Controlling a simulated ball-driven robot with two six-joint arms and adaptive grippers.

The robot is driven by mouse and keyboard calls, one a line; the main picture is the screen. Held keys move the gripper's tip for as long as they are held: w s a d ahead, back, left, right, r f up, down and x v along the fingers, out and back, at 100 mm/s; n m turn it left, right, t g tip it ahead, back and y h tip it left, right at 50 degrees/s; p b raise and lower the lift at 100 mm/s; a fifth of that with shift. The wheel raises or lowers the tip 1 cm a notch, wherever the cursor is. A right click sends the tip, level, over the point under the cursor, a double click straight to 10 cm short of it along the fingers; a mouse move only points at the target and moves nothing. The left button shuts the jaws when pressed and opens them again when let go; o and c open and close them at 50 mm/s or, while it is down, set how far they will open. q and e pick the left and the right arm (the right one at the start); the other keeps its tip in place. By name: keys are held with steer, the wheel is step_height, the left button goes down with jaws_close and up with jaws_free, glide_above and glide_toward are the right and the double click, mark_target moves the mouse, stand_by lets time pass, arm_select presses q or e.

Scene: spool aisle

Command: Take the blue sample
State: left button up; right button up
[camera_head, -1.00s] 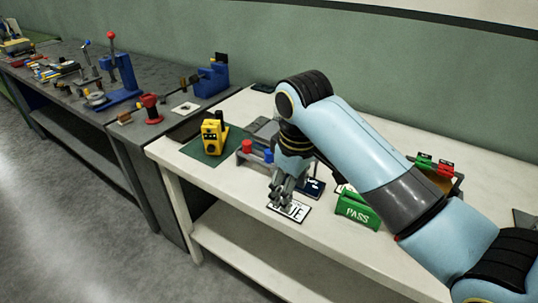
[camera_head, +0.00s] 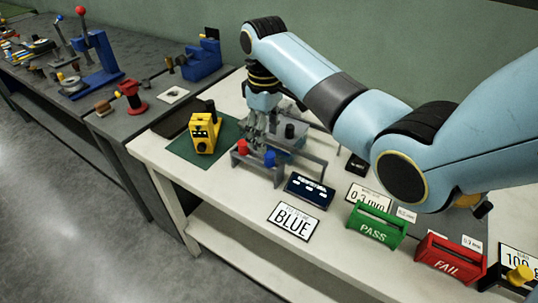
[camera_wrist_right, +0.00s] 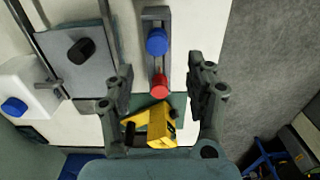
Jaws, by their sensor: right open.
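The blue sample (camera_head: 269,158), a small blue-capped cylinder, stands in a grey rack (camera_head: 277,179) beside a red one (camera_head: 242,147). In the wrist view the blue sample (camera_wrist_right: 157,41) is in the rack's slot, above the red one (camera_wrist_right: 158,86) in the picture. My right gripper (camera_head: 258,132) hangs just behind the rack in the head view, pointing down, open and empty. In the wrist view the red sample shows between its spread fingers (camera_wrist_right: 160,78), with the blue one beyond. A card reading BLUE (camera_head: 293,221) lies in front. My left gripper is not in view.
A yellow device (camera_head: 204,134) stands on a green mat (camera_head: 185,152) left of the rack. A dark display (camera_head: 309,190), a green PASS bin (camera_head: 375,228) and a red FAIL bin (camera_head: 450,259) stand to the right. A grey plate with a black knob (camera_wrist_right: 81,50) lies beside the rack.

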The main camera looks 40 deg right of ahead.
mark_target(270, 154)
steer(key=shift+f, duration=0.75)
steer(key=f, duration=0.4)
steer(key=shift+s+d+f+p, duration=0.3)
steer(key=shift+s, duration=0.05)
steer(key=shift+f, duration=0.15)
steer(key=c, duration=0.4)
steer(key=shift+c, duration=1.2)
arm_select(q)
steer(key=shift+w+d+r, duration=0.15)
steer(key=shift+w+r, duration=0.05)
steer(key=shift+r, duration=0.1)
arm_select(e)
steer(key=c, duration=0.4)
